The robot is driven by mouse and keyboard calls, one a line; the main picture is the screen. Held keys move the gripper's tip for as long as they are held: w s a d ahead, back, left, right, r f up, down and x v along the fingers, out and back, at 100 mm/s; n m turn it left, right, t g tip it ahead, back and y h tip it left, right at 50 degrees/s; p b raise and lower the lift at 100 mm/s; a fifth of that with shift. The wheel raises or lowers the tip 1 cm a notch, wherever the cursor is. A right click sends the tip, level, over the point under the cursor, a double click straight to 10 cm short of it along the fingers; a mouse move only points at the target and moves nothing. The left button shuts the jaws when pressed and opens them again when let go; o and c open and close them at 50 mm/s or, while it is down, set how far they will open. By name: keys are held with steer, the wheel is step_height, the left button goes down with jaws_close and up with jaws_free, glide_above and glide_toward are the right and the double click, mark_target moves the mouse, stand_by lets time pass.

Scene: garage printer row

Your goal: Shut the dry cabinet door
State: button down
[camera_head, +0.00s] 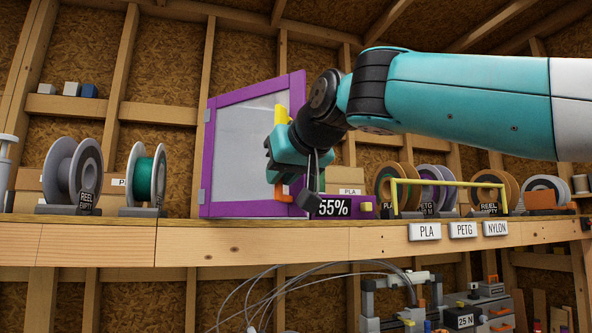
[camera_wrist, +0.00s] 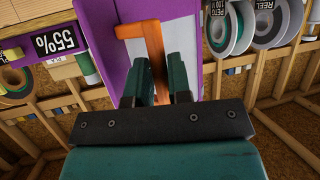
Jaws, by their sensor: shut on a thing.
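The dry cabinet door (camera_head: 208,150) has a purple frame and a pale, see-through panel. It stands open at an angle on the shelf. Its orange handle (camera_head: 282,192) shows just below my gripper (camera_head: 280,157). In the wrist view the handle (camera_wrist: 155,50) runs between the two teal fingers of my gripper (camera_wrist: 165,80), which is shut on it. The purple cabinet base (camera_head: 367,207) carries a 55% display and sits to the right of the door; the display also shows in the wrist view (camera_wrist: 55,40). My arm hides much of the cabinet area.
Several filament spools (camera_head: 430,185) and a yellow rail (camera_head: 450,183) stand to the right. The wooden shelf edge (camera_head: 200,243) runs along the front, with equipment below.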

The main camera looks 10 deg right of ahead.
steer(key=shift+w+d, duration=0.15)
steer(key=c, duration=1.1)
jaws_free()
steer(key=shift+c, duration=0.2)
steer(key=b+v, duration=0.1)
steer(key=v, duration=1.6)
steer(key=shift+s, duration=0.2)
steer(key=shift+d, duration=0.1)
